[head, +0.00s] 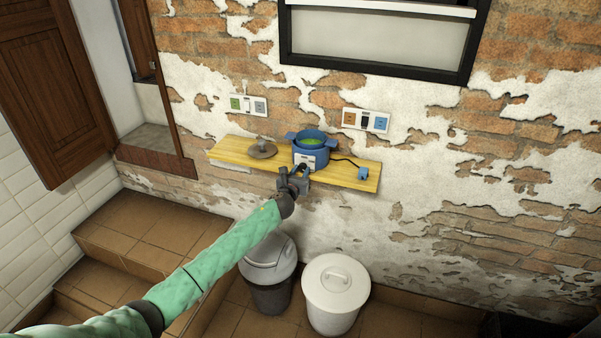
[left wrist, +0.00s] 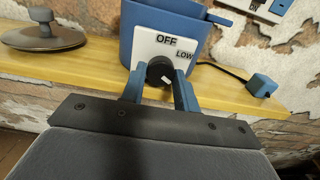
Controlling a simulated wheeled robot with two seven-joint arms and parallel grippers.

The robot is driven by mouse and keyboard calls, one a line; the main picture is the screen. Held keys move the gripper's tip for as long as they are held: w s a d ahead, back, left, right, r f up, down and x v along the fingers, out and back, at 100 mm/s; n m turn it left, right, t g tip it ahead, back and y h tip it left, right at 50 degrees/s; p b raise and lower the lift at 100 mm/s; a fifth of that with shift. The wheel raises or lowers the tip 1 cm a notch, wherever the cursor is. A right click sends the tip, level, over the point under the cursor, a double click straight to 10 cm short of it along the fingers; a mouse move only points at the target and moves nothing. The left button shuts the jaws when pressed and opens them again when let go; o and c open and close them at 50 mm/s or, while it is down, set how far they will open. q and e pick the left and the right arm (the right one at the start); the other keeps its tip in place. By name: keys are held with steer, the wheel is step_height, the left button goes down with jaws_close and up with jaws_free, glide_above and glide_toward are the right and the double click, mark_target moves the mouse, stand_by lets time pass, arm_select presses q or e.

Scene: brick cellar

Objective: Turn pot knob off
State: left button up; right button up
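In the left wrist view the pot (left wrist: 140,30) has a white panel marked OFF at the top and LOW to the right. Its dark round knob (left wrist: 159,69) sits below these labels, with a small white mark at its lower right. My left gripper (head: 299,172) is at the front of the pot. In the left wrist view its two blue fingers (left wrist: 160,82) flank the knob closely and appear to touch its sides. My right gripper is out of view.
A brown-grey lid (head: 262,150) lies left of the pot on the wooden shelf (head: 230,152). A cord runs from the pot to a blue plug (head: 363,173) at the right. Wall sockets (head: 366,120) are above. Two bins (head: 335,285) stand below.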

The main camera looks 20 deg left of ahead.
arm_select(q)
steer(key=shift+c, duration=1.3)
